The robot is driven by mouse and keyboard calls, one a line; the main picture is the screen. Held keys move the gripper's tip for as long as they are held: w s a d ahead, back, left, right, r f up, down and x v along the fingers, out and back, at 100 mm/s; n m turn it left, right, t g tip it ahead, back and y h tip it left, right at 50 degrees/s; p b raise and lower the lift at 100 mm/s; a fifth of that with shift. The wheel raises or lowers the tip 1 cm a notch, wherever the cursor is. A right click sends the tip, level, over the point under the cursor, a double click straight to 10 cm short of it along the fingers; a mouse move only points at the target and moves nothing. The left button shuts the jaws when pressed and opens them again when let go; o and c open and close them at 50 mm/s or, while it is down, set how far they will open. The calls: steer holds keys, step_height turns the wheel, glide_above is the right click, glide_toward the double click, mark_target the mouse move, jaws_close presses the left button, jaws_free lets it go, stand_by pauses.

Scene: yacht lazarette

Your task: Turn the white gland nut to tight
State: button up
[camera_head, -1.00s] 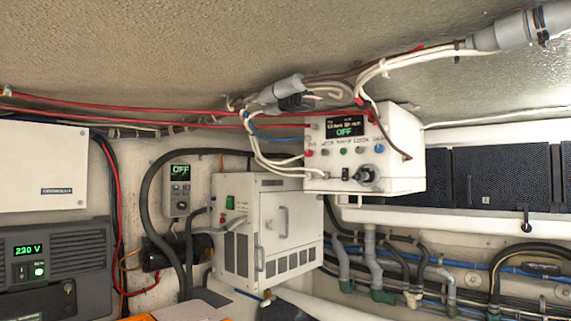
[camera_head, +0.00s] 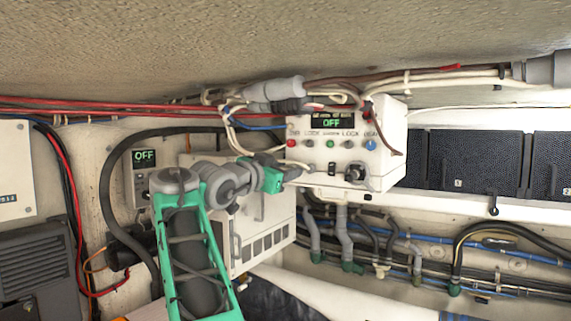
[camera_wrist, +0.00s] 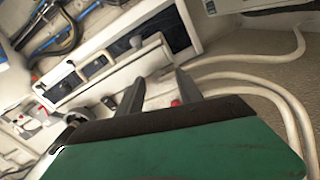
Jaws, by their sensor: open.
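I cannot pick out the white gland nut for certain in either view. White cables (camera_head: 250,155) run to the lower left side of the white control box (camera_head: 392,170), which hangs under the ceiling with a display reading OFF. My gripper (camera_head: 292,172) is beside that lower left side, partly over the cable ends. White cables (camera_wrist: 290,105) curve to the right of the fingers there. A red round part (camera_wrist: 176,102) shows between the fingers.
A white louvred cabinet (camera_head: 264,245) stands below the control box, partly behind my arm. Red cables (camera_head: 110,104) run along the ceiling edge. Black panels (camera_head: 485,165) sit at the right above a white ledge (camera_head: 455,203), with hoses and pipes (camera_head: 400,245) below.

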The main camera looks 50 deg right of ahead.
steer(key=shift+d, duration=0.1)
jaws_close()
stand_by(0.4)
